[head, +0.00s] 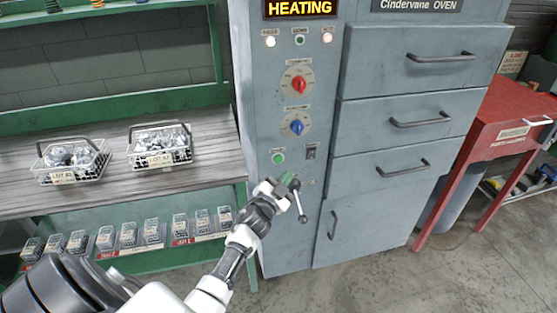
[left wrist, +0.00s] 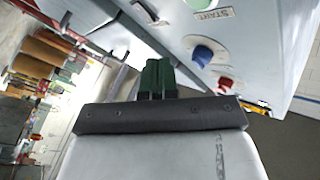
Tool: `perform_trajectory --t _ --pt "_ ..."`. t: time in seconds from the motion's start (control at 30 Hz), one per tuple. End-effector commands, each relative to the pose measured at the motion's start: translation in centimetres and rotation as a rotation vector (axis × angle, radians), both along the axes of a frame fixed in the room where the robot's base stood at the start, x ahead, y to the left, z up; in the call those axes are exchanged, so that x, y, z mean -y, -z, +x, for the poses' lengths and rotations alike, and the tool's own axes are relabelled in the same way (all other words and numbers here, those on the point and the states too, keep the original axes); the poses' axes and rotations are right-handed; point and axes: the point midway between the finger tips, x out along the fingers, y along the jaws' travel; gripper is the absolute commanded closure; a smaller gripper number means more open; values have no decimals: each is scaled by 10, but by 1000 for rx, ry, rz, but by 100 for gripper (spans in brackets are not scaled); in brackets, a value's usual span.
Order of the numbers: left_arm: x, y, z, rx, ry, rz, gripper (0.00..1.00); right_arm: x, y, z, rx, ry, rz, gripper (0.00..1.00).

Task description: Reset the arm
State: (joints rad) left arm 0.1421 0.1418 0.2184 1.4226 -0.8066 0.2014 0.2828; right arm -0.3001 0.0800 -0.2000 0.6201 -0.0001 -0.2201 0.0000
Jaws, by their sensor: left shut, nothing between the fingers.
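My left arm reaches in from the bottom left in the head view. Its gripper (head: 287,179) is shut and empty, in front of the grey oven's control column (head: 255,160), below the green button (head: 278,158). A lever with a dark ball end (head: 303,219) shows just beside and below the fingers; I cannot tell whether they touch it. In the left wrist view the green fingers (left wrist: 157,76) are together with nothing between them. The blue knob (left wrist: 203,52), red knob (left wrist: 225,85) and the green button by the START label (left wrist: 198,4) show beyond. My right gripper is out of view.
The oven display (head: 300,8) reads HEATING. Oven drawers (head: 405,97) are closed. Two wire baskets (head: 72,160) (head: 160,145) of parts stand on the bench (head: 110,190) at left, with small bins below. A red cart (head: 500,115) stands at right. The floor (head: 420,285) in front is clear.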

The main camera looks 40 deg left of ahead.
Motion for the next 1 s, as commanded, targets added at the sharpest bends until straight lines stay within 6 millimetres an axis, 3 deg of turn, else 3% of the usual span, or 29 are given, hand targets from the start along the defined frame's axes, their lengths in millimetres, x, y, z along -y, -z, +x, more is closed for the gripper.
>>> perform_trajectory --t 0.47,0.57,0.67,0.77,0.87,1.0 --pt "0 0 0 0 0 0 100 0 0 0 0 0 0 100" --pt "2 10 -2 -21 0 -11 100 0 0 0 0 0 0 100" --pt "8 46 -9 -96 -1 -49 100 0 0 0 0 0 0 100" --pt "19 106 -28 -226 -8 -110 100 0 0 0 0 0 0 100" --pt "34 176 -60 -386 -23 -178 100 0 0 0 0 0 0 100" --pt "55 264 -119 -612 -49 -258 100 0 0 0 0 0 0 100"
